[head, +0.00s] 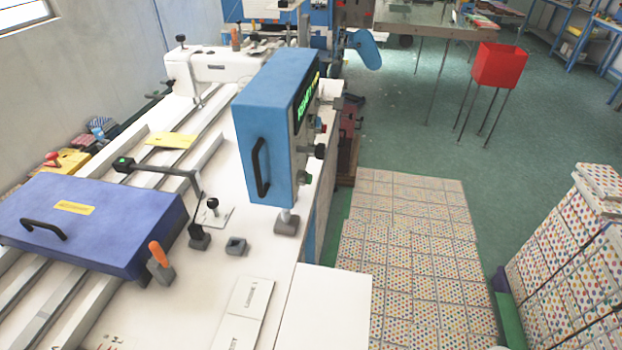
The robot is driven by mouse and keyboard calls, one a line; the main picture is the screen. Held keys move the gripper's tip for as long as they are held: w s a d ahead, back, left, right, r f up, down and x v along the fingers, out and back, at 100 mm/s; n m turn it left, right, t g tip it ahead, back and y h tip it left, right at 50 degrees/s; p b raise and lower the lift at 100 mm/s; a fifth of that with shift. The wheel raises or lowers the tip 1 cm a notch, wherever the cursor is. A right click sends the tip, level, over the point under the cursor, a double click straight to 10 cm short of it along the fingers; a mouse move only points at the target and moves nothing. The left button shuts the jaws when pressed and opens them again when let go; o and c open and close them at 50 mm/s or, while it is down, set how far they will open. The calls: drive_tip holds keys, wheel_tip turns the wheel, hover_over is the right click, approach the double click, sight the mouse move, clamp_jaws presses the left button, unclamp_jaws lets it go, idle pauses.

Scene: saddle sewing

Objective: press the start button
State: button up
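A blue control box (265,140) stands upright on a post on the white machine table (225,280). Its narrow right-hand face carries a lit green display (308,100), seen at a steep angle. Below the display several small controls stick out, among them a small red one (323,128), a black knob (320,151) and a dark greenish one (304,177). I cannot tell which of them is the start button. The lettering on that face is too oblique to read. My gripper is not in view.
A purple-blue cover (90,225) with a black handle lies across rails on the left. An orange-handled lever (158,253) stands beside it. Stacked dotted boxes (410,250) fill the floor right of the table. More are piled (575,255) at far right. Green floor (430,130) lies open behind.

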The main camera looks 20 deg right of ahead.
drive_tip(key=shift+c, duration=0.2)
clamp_jaws()
idle(0.4)
idle(1.2)
